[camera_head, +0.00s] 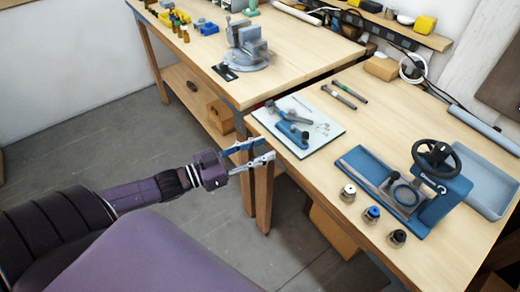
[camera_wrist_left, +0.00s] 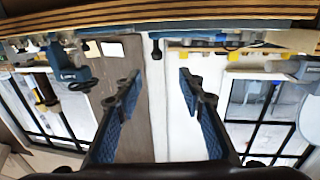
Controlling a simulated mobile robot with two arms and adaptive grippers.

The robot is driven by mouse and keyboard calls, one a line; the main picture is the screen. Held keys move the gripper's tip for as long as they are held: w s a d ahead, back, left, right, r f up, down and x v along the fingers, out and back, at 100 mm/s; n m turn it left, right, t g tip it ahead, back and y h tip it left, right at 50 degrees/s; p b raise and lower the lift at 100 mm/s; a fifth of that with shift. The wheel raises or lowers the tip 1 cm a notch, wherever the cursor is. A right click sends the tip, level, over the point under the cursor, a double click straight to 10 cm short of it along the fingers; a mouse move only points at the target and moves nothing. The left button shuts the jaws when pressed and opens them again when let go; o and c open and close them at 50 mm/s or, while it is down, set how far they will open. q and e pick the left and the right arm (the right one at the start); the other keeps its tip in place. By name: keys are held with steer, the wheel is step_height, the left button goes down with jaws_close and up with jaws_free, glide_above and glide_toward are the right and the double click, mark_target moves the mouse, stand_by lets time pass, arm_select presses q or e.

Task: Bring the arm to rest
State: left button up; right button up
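My left gripper (camera_head: 256,155) is in front of the workbench's near-left corner, over the floor beside a table leg. Its two fingers are apart with nothing between them. In the left wrist view the open fingers (camera_wrist_left: 157,92) frame an empty gap, with the bench edge (camera_wrist_left: 160,24) across the top. The purple left arm (camera_head: 140,197) comes in from the left. My right gripper does not show in either view.
The near bench (camera_head: 390,115) holds a white board (camera_head: 325,130) with a blue tool, a blue press (camera_head: 441,190) with a black handwheel, several small bottles (camera_head: 372,214) and a grey tray (camera_head: 490,180). A vise (camera_head: 246,45) stands on the far bench. Floor (camera_head: 90,140) is clear at left.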

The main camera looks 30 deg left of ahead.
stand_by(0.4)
arm_select(q)
steer(key=s+a+f+n+g+y, duration=0.1)
steer(key=a+f+y, duration=0.25)
steer(key=f, duration=0.45)
steer(key=s+a+f+n+g+y, duration=0.15)
steer(key=a+f, duration=0.25)
steer(key=f, duration=0.5)
steer(key=s+a+f+n+g+y, duration=0.15)
steer(key=s+f, duration=0.25)
steer(key=f, duration=0.4)
steer(key=s+a+f+g+y, duration=0.15)
steer(key=s+f, duration=0.25)
steer(key=f, duration=0.5)
steer(key=s+d+f+g+y, duration=0.1)
steer(key=s+d+f+g, duration=0.35)
steer(key=s+f, duration=0.85)
steer(key=s+d+f+g, duration=0.2)
steer(key=s+d+f, duration=0.2)
steer(key=s+d, duration=0.2)
steer(key=s+d+f+g, duration=0.2)
steer(key=s+d+f, duration=0.2)
steer(key=s, duration=0.7)
steer(key=shift+s+d+f+m+g, duration=0.25)
steer(key=shift+d+m+g, duration=0.15)
steer(key=shift+d, duration=0.85)
